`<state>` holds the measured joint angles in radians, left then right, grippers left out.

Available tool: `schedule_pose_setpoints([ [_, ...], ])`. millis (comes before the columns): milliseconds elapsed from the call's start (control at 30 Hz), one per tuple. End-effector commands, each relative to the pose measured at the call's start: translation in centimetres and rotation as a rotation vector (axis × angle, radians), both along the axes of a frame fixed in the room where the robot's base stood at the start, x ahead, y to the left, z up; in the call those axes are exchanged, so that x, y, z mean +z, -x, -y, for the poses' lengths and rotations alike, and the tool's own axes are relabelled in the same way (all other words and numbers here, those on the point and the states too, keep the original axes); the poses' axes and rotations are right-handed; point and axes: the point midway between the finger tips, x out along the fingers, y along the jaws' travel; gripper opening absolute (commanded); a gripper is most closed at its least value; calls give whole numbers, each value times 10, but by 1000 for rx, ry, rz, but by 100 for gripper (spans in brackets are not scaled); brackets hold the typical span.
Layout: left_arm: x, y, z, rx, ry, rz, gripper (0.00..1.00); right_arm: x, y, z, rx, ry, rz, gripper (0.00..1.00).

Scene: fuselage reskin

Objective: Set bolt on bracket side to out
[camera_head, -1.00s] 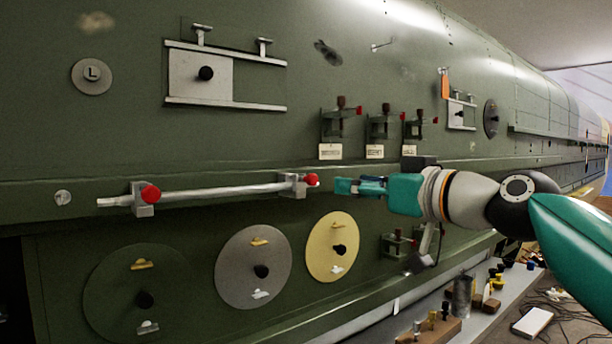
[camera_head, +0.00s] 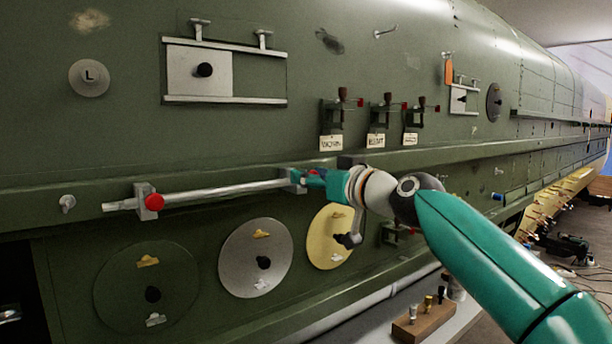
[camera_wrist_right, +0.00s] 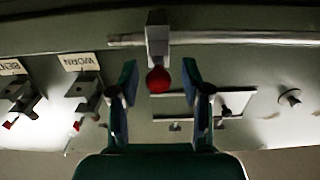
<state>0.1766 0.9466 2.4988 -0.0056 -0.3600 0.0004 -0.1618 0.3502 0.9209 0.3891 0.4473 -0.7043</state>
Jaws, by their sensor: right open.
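A silver rod (camera_head: 225,192) runs level through two grey bracket blocks on the green fuselage wall. The left block (camera_head: 146,198) has a red knob (camera_head: 154,202) on its front. The right block (camera_head: 294,180) has another red knob, mostly hidden by my right gripper (camera_head: 309,178) in the head view. In the right wrist view this red knob (camera_wrist_right: 158,80) sits between the two spread fingers of my right gripper (camera_wrist_right: 159,66), with visible gaps on both sides. The rod (camera_wrist_right: 235,38) and block (camera_wrist_right: 157,38) lie beyond it. My left gripper is not in view.
Three round discs, green, grey (camera_head: 240,258) and yellow (camera_head: 322,250), sit below the rod. Labelled clamps (camera_head: 333,112) and a railed plate (camera_head: 183,70) are above. A wooden block with pegs (camera_head: 425,322) stands at lower right.

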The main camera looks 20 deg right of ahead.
Motion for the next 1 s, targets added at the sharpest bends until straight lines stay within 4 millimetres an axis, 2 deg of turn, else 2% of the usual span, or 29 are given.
schedule_pose_setpoints([
  [33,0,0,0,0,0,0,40,0,0,0,0,0,0,48],
  [300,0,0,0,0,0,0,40,0,0,0,0,0,-1,3],
  [333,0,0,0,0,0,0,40,0,0,0,0,0,-1,0],
  [633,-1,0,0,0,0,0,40,-1,1,0,1,0,-1,0],
  [833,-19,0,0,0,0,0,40,-3,23,8,1,0,2,0],
  [1000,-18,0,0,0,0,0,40,-1,27,9,2,1,-3,0],
])
